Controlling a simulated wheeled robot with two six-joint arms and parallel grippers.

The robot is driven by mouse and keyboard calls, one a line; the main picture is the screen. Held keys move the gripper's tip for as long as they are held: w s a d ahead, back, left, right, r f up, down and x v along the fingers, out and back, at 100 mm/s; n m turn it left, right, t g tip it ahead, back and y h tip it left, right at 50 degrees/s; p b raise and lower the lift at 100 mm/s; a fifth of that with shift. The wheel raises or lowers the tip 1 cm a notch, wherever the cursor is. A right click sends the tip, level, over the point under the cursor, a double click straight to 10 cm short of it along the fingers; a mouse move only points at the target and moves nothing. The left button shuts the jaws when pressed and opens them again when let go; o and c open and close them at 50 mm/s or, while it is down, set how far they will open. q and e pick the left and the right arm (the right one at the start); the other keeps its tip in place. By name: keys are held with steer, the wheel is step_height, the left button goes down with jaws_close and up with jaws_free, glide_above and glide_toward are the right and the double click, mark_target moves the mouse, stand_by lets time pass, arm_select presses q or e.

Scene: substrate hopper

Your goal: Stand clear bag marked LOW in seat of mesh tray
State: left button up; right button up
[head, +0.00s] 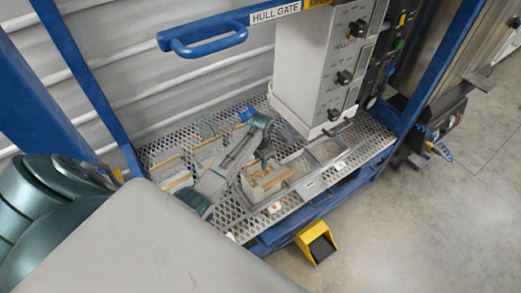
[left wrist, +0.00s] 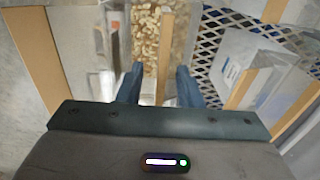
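My left gripper (head: 265,155) reaches down over the mesh tray (head: 225,127), close to a clear bag with tan contents (head: 262,183). In the left wrist view the two fingers of the left gripper (left wrist: 158,85) stand apart. A narrow tan strip (left wrist: 165,50) runs between them, over a clear bag of light brown chips (left wrist: 147,40). The fingers do not appear closed on it; whether they touch the bag I cannot tell. No LOW marking is readable, and the seat cannot be made out. My right gripper is not in view.
More clear bags with tan strips (head: 176,180) lie on the tray's left side. A grey control box (head: 315,65) stands at the back. The blue HULL GATE bar (head: 210,35) crosses above. A yellow pedal (head: 317,243) sits on the floor in front.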

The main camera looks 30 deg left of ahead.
arm_select(q)
steer(key=shift+s+f, duration=0.1)
step_height(320, 180, up, 11)
steer(key=shift+b, duration=0.85)
